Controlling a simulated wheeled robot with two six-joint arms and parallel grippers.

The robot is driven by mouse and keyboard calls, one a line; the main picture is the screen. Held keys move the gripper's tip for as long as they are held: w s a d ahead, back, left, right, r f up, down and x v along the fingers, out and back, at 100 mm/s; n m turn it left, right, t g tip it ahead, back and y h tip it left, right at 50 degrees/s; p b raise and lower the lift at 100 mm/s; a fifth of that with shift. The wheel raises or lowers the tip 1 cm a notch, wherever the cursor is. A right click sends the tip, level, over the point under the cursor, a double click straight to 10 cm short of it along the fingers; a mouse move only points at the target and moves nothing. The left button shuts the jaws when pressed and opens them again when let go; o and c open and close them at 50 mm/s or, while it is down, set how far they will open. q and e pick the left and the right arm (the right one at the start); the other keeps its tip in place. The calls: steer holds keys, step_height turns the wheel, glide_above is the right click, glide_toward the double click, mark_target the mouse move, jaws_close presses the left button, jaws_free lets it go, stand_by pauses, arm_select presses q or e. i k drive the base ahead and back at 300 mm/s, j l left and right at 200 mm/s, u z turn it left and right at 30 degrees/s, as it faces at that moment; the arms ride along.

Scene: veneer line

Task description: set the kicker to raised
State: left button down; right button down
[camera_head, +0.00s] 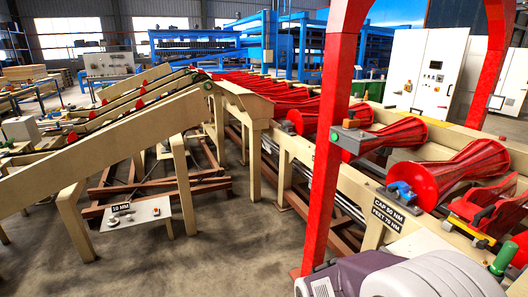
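A red curved part (490,207) with upright arms sits between the roller line's side beams at the right edge; it looks like the kicker, but I cannot be sure. It appears to lie low, beside the nearest red hourglass roller (440,178), and the picture edge cuts it off. I cannot tell whether it is raised or lowered. A pale panel (132,214) labelled "10 MM" carries a small dark control. Neither of my grippers is in this view.
A red arch post (331,140) stands close in front. A grey-purple machine housing (375,272) fills the bottom centre-right. A sign (388,211) reads "CAP 50 MM, FEET 76 MM". Sloping beige beams (100,147) block the left. Concrete floor (215,262) is open at lower left-centre.

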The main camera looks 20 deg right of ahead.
mark_target(493, 210)
steer(key=i+l+z, duration=0.1)
steer(key=i+z, duration=0.4)
steer(key=i+j+z, duration=0.15)
steer(key=i+z, duration=0.3)
steer(key=i+j+z, duration=0.3)
steer(key=i+z, duration=0.2)
steer(key=i+j+z, duration=0.1)
steer(key=z, duration=0.35)
steer(key=i+j+z, duration=0.15)
steer(key=z, duration=0.35)
steer(key=i+j+z, duration=0.2)
steer(key=z, duration=0.25)
steer(key=i+j+z, duration=0.1)
steer(key=z, duration=0.4)
steer(key=j+z, duration=0.6)
steer(key=z, duration=0.35)
steer(key=j+z, duration=0.25)
steer(key=z, duration=0.2)
